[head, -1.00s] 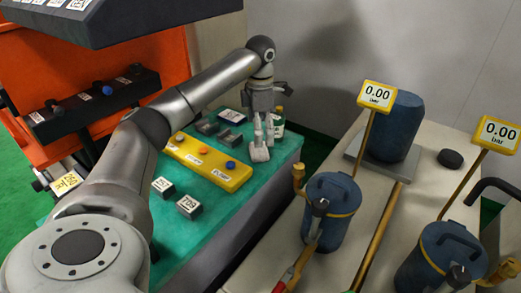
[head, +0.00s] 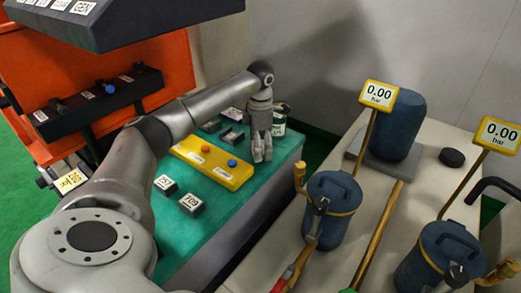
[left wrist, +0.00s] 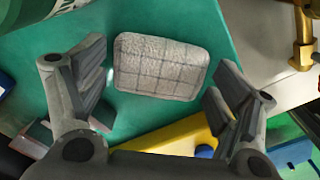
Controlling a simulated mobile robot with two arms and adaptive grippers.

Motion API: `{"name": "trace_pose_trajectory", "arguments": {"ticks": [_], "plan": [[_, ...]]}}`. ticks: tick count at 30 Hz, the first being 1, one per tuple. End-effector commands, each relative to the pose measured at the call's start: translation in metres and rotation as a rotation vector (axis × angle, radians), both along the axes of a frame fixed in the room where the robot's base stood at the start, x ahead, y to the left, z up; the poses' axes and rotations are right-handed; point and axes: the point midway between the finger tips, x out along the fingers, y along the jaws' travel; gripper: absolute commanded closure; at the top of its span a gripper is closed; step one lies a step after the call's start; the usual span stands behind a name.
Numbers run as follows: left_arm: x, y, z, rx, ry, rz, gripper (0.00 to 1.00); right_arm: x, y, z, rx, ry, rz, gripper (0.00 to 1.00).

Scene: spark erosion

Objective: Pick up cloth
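The cloth (left wrist: 160,66) is a light grey, quilted rectangular pad with rounded edges. In the left wrist view it lies on the green table top (left wrist: 60,45), between the spread fingers of my left gripper (left wrist: 160,105) and a little beyond their tips. Clear gaps show on both sides, so the gripper is open and empty. In the head view my left gripper (head: 262,150) points down over the right part of the green table and hides the cloth. My right gripper is not in view.
A yellow control box (head: 212,162) with buttons sits left of my left gripper. Small labelled blocks (head: 190,204) and dark blocks (head: 232,138) lie nearby. At right, a pale bench (head: 430,150) holds blue canisters (head: 333,207) and gauges (head: 379,95). Green table front is partly clear.

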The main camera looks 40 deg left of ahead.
Motion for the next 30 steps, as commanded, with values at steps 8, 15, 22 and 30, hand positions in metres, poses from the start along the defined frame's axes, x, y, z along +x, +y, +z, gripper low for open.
{"name": "trace_pose_trajectory", "arguments": {"ticks": [8, 15, 22, 30], "plan": [[0.0, 0.0, 0.0, 0.0, 0.0, 0.0, 0.48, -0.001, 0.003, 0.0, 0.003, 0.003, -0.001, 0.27], [0.0, 0.0, 0.007, 0.0, -0.001, 0.0, 0.48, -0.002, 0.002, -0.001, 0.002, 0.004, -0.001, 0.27], [0.002, 0.0, 0.048, 0.0, -0.006, 0.0, 0.48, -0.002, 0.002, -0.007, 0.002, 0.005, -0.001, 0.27], [0.001, 0.0, 0.092, 0.0, -0.001, 0.0, 0.48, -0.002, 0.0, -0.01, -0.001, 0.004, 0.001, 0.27]]}}
